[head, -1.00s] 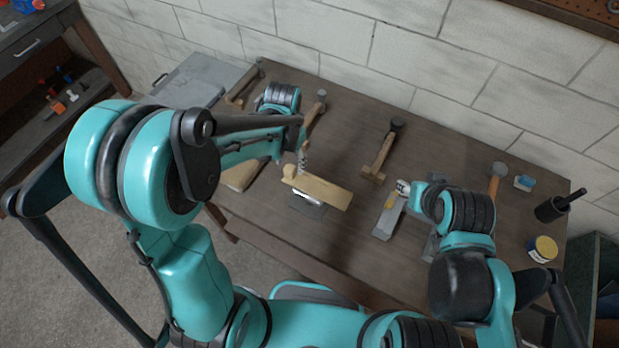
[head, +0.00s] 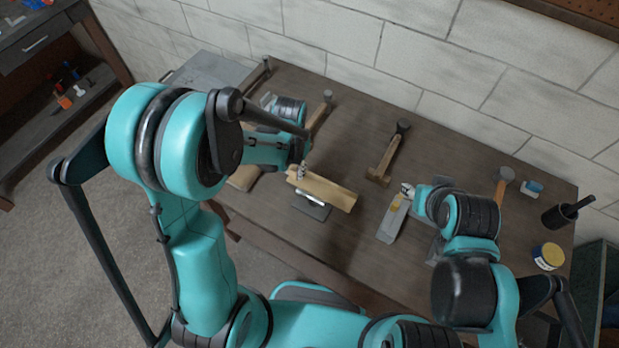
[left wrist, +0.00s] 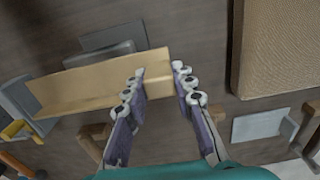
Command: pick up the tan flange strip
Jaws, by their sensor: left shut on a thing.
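The tan flange strip (head: 325,190) is long and angled, and lies across the middle of the head view. My left gripper (head: 302,172) is shut on its left end. In the left wrist view the fingers (left wrist: 158,80) are on either side of the strip's end, and the strip (left wrist: 85,85) runs off to the left. A dark plate (head: 311,208) with a pale bright piece shows under the strip; I cannot tell whether they touch. My right gripper (head: 407,190) is by a grey block with a yellow part (head: 391,220); its fingers are too small to read.
Hammers lie along the back of the bench, one in the middle (head: 386,158). A tan block (head: 243,178) lies left of the strip. Bare bench lies between strip and middle hammer.

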